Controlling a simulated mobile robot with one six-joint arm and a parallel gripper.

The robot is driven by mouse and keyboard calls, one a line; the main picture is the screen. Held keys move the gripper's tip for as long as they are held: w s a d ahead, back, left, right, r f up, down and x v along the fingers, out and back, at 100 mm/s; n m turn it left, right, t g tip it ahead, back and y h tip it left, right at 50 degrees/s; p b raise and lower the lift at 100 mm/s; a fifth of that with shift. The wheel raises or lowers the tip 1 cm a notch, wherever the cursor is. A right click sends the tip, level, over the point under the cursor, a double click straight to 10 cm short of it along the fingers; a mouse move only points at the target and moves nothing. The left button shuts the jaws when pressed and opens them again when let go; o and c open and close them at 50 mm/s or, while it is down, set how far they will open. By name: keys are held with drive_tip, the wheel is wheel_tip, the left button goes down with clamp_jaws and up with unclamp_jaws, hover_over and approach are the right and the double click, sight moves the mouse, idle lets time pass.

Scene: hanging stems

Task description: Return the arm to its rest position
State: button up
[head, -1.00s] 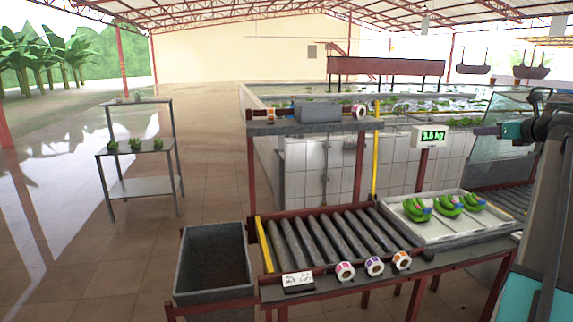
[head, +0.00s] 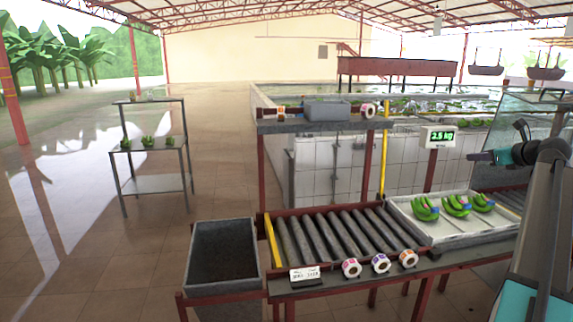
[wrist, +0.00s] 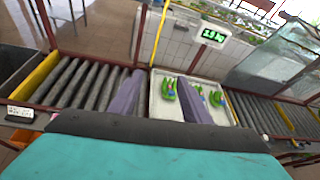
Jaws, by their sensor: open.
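My arm stands at the right edge of the head view, with my gripper (head: 474,157) pointing left, above and behind the banana tray. In the wrist view my gripper (wrist: 160,78) shows two purple-grey fingers spread apart, with nothing between them. The fingers appear over the white tray (wrist: 160,112) but I see no contact. Several green banana clusters (head: 456,206) lie in the tray (head: 450,240) in the head view. They also show partly in the wrist view (wrist: 168,88), where the right finger hides some of them.
A roller conveyor (head: 335,235) runs left of the tray to a grey bin (head: 222,225). Label rolls (head: 380,263) sit on its front edge. A scale display (head: 437,137) stands behind the tray. A shelf (head: 320,122) holds a grey box. Open floor lies left.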

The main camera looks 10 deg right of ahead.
drive_tip(key=w+a+f+n+g+y, duration=0.1)
drive_tip(key=w+a+f+n, duration=0.1)
drive_tip(key=a+f, duration=0.6)
drive_tip(key=w+a+f+n+g+y, duration=0.1)
drive_tip(key=w+a+f+n+g, duration=0.2)
drive_tip(key=f, duration=1)
drive_tip(key=w+a+f+n+y, duration=0.1)
drive_tip(key=a+f+n, duration=0.1)
drive_tip(key=a+f, duration=0.65)
drive_tip(key=s+a+f+n+g+y+b, duration=0.1)
drive_tip(key=s+a+f+n+g, duration=0.2)
drive_tip(key=a+f, duration=0.8)
drive_tip(key=s+a+f+n+g, duration=0.2)
drive_tip(key=a+f+n, duration=0.35)
drive_tip(key=f, duration=0.95)
drive_tip(key=s+a+f+n+g+b, duration=0.1)
drive_tip(key=s+a+f+n+g, duration=0.6)
drive_tip(key=s+a+f, duration=1.3)
drive_tip(key=s+a+f+n+g+h, duration=0.1)
drive_tip(key=s+n, duration=0.3)
drive_tip(key=s, duration=0.4)
drive_tip(key=s+a+f+n+g, duration=0.1)
drive_tip(key=s+a+f+n, duration=0.2)
drive_tip(key=s, duration=0.5)
drive_tip(key=s+a+f+n+g+h, duration=0.1)
drive_tip(key=s+f+n, duration=0.3)
drive_tip(key=s, duration=0.5)
drive_tip(key=shift+a+n+h+b, duration=0.3)
drive_tip(key=shift+a+n+b, duration=0.15)
drive_tip(key=shift+a+n, duration=0.45)
